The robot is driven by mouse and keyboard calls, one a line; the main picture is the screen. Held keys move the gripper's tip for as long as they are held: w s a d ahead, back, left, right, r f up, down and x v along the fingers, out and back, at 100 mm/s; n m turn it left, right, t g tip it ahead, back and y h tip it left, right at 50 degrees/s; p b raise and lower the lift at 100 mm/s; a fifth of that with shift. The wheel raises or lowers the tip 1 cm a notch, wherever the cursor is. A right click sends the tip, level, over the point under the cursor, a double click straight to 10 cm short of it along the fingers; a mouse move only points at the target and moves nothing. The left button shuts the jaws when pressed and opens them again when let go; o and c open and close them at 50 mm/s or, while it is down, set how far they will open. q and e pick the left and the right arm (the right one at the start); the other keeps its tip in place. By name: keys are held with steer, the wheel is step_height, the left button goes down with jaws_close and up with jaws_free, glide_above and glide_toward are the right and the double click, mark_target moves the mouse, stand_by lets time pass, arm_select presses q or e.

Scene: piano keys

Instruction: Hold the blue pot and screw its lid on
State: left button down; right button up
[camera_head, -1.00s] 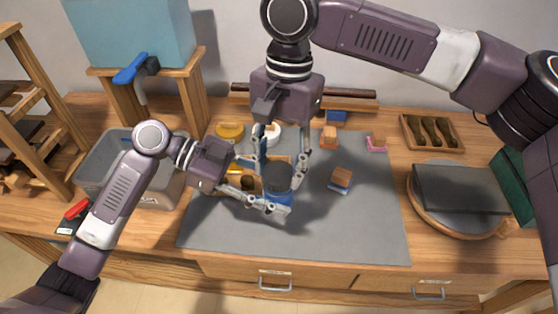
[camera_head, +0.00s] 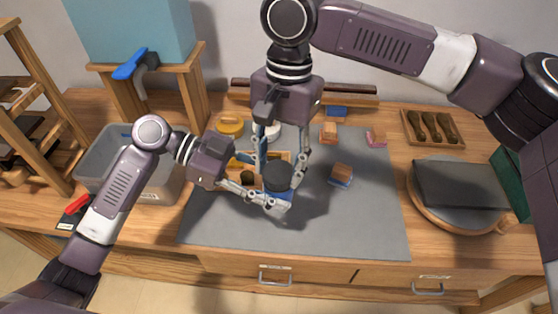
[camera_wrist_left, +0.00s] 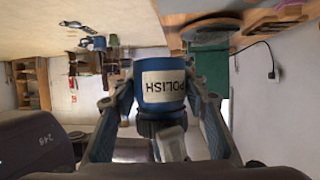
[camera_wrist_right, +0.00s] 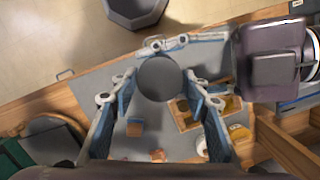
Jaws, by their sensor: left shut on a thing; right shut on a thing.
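The blue pot (camera_head: 284,194) is above the grey mat, held from the left. In the left wrist view the blue pot (camera_wrist_left: 160,72) shows a "POLISH" label, upside down in that picture. My left gripper (camera_head: 272,201) is shut around the pot's sides. The dark round lid (camera_head: 277,177) is at the pot's top; in the right wrist view the lid (camera_wrist_right: 160,78) is a grey disc covering the pot. My right gripper (camera_head: 284,176) points down from above, shut on the lid. The fingers hide the seam, so I cannot tell how tightly the lid sits.
The grey mat (camera_head: 345,225) has clear room at the front and right. A wooden tray (camera_head: 284,156) is behind the pot. A wood-and-blue block (camera_head: 341,175) lies to the right. A grey bin (camera_head: 103,165) stands left, and a round board (camera_head: 440,221) lies far right.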

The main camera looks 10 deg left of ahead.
steer(key=m, duration=0.7)
steer(key=shift+t+y, duration=0.3)
steer(key=shift+y, duration=0.1)
steer(key=m+t, duration=0.1)
steer(key=m, duration=0.5)
steer(key=shift+m, duration=0.3)
steer(key=o, duration=0.9)
steer(key=shift+o, duration=0.2)
steer(key=shift+s+r, duration=0.1)
steer(key=shift+r, duration=2.15)
